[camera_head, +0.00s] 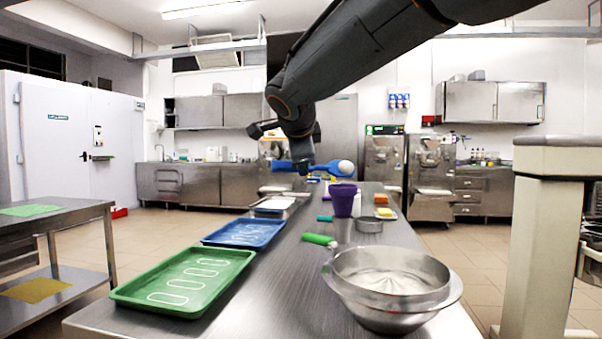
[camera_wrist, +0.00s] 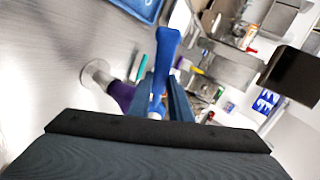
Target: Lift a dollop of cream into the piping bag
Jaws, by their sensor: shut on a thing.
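My gripper (camera_head: 304,168) is shut on a blue spatula (camera_head: 325,170), held roughly level above the table. A white dollop of cream (camera_head: 346,167) sits on the spatula's right end. The purple piping bag (camera_head: 343,199) stands mouth up in a holder (camera_head: 342,231); in the head picture it is just below the dollop, with a gap between them. In the wrist view, the blue spatula (camera_wrist: 165,50) runs between my fingers (camera_wrist: 163,98), and the purple bag (camera_wrist: 122,94) lies left of them. A steel bowl (camera_head: 385,310) of white cream stands at the front right.
A green tray (camera_head: 130,291) and a blue tray (camera_head: 215,237), both with pale oval outlines, lie along the table's left side. A green-handled tool (camera_head: 318,240) lies by the bowl. A small steel cup (camera_head: 369,224) stands right of the holder. The table's front middle is clear.

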